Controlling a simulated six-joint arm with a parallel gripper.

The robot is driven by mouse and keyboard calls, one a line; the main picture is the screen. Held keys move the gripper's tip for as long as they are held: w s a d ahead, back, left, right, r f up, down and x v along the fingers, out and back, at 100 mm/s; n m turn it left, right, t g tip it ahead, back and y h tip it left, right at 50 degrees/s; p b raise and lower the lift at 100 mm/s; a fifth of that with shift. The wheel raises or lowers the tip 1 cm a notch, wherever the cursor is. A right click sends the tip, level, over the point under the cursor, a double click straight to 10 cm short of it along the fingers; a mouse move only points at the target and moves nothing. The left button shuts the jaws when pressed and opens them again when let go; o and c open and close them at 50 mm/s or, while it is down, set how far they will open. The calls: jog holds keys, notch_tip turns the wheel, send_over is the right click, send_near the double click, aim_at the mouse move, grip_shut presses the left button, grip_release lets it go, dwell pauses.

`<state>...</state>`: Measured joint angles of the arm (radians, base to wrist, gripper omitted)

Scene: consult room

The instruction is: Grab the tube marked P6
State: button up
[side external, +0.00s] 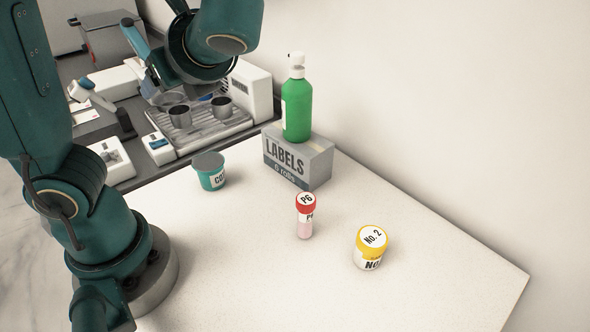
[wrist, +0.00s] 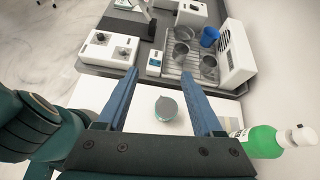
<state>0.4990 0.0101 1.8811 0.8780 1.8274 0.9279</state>
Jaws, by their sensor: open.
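The tube marked P6 (side external: 305,222) stands upright on the white table in the side external view, with a red cap and a pinkish body. It is not visible in the wrist view. My gripper (wrist: 158,75) is open and empty in the wrist view, its two blue fingers apart. In the side external view my gripper is up at the upper left, over the grey counter area and well away from the tube; it is partly hidden by my arm.
A yellow-lidded NO. 2 jar (side external: 370,247) stands right of the tube. Behind it are a LABELS box (side external: 297,160) with a green bottle (side external: 297,105) on top, and a teal cup (side external: 210,172). A grey tray (side external: 205,130) holds metal cups. The table's right side is clear.

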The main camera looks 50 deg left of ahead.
jog(key=s+d+f+n+g+h, duration=0.5)
jog(key=n+h, duration=0.1)
jog(key=n, duration=0.2)
notch_tip(320, 180, up, 7)
jog(key=n+t+h, duration=0.7)
jog(key=n+h, duration=1.2)
jog(key=n, duration=0.9)
send_over(311, 219)
jog(key=a, duration=0.3)
jog(key=shift+h, duration=0.3)
notch_tip(311, 219, down, 20)
jog(key=shift+s+f, duration=0.1)
jog(key=shift+f, duration=0.05)
jog(key=shift+d+f, duration=0.25)
jog(key=shift+f, duration=0.1)
jog(key=shift+x, duration=2.3)
grip_shut()
